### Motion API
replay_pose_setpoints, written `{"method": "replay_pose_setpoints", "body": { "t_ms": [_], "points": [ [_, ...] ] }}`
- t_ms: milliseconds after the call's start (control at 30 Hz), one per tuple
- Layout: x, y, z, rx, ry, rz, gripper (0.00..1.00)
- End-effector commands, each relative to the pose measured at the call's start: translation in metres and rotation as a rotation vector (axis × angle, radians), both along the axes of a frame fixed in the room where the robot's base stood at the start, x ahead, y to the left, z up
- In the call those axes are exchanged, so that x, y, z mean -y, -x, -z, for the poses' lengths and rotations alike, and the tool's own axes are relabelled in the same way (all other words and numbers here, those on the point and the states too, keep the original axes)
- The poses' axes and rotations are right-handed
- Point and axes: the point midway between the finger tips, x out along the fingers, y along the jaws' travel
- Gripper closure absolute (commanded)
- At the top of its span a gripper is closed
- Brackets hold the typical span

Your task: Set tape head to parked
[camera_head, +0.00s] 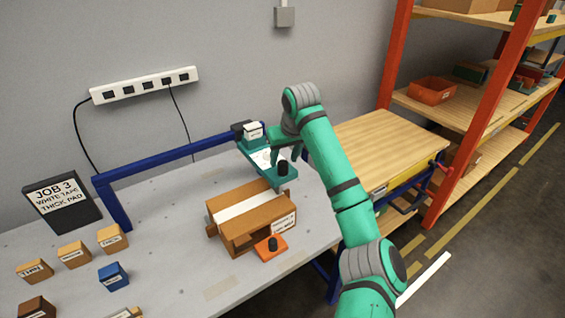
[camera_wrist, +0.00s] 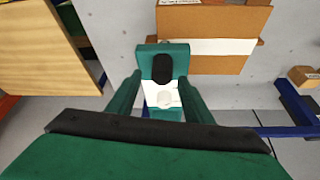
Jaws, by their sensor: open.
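The tape head is a teal arm (camera_head: 257,155) with a white label block (camera_head: 253,130) at its back, by the end of the blue rail (camera_head: 170,155). A black knob (camera_head: 283,168) stands on its front end. My gripper (camera_head: 284,150) is above the front of the tape head. In the wrist view its two fingers (camera_wrist: 160,80) are apart, one on each side of the knob. I cannot tell whether they touch it.
A brown carton (camera_head: 228,213) with a white tape strip lies in front of the tape head. An orange piece with a black knob (camera_head: 273,245) sits before it. Several small labelled blocks (camera_head: 72,254) and a job sign (camera_head: 58,200) are at left. A wooden-topped bench (camera_head: 385,145) adjoins at right.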

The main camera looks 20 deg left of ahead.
Motion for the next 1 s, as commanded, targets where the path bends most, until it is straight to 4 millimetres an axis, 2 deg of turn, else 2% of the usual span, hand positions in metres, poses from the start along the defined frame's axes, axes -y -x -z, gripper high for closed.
{"method": "replay_pose_setpoints", "body": {
  "t_ms": [100, 233, 367, 600, 800, 1000],
  "points": [
    [-0.004, -0.004, 0.015, -0.002, 0.000, 0.001, 0.54],
    [-0.013, -0.005, 0.025, -0.002, 0.001, -0.008, 0.54],
    [-0.017, -0.006, 0.028, 0.000, 0.000, -0.012, 0.54],
    [-0.012, -0.008, 0.029, 0.000, 0.000, -0.004, 0.54],
    [-0.010, -0.008, 0.029, -0.001, -0.001, -0.003, 1.00],
    [-0.011, -0.008, 0.029, -0.001, 0.000, -0.003, 1.00]
  ]
}}
